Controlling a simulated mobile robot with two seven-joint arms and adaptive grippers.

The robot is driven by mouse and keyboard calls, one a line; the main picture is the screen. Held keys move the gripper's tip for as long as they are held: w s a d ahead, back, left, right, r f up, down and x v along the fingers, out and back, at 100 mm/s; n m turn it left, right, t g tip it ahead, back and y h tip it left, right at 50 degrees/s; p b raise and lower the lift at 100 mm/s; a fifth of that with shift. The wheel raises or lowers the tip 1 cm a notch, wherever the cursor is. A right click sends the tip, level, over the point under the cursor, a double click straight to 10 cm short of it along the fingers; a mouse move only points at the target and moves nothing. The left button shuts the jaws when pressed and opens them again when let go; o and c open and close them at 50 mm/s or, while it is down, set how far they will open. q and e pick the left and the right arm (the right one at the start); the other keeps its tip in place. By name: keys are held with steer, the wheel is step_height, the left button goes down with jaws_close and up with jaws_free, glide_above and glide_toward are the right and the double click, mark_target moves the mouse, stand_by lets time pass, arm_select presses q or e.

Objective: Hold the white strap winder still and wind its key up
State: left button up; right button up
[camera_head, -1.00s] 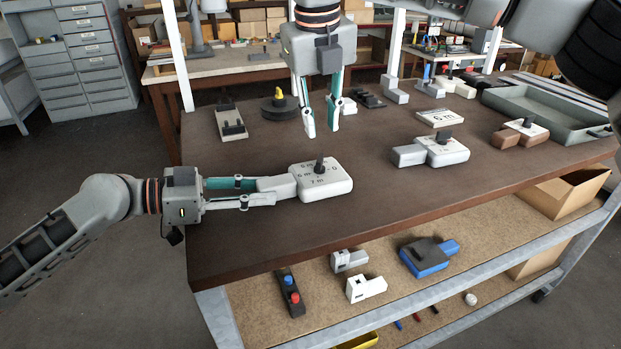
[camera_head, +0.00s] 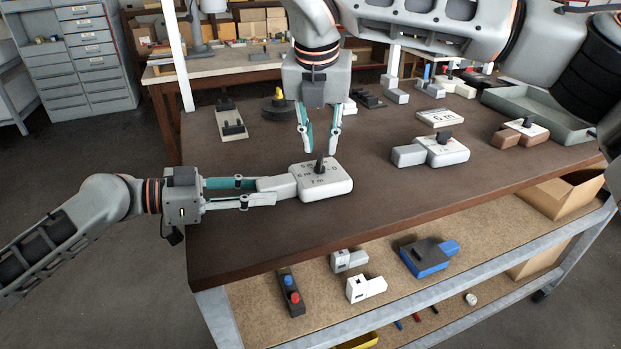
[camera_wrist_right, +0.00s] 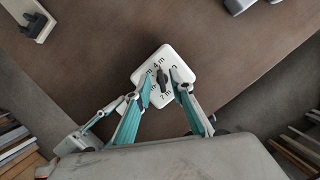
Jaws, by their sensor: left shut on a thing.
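The white strap winder (camera_head: 338,186) lies near the table's front left, with dark lettering on top and a grey tail at its left. Its black key (camera_head: 319,165) stands up from the top face; it also shows in the right wrist view (camera_wrist_right: 163,84). My left gripper (camera_head: 268,190) comes in from the left and is shut on the winder's grey tail. My right gripper (camera_head: 320,150) points down just above the key, open, with its fingertips apart. In the right wrist view its fingers (camera_wrist_right: 162,76) appear on either side of the key; contact is not visible.
A similar white and grey winder (camera_head: 448,152) lies to the right, and a brown one (camera_head: 505,139) beyond it. A white card (camera_head: 439,118), a grey tray (camera_head: 545,115) and a dark round reel (camera_head: 279,109) stand further back. The table front right of the winder is clear.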

mark_target(321, 156)
steer(key=shift+f, duration=1.5)
jaws_close()
steer(key=n, duration=0.2)
steer(key=n+y, duration=0.1)
steer(key=n, duration=0.2)
steer(key=shift+d+y, duration=0.1)
steer(key=shift+y, duration=0.2)
steer(key=shift+n, duration=0.5)
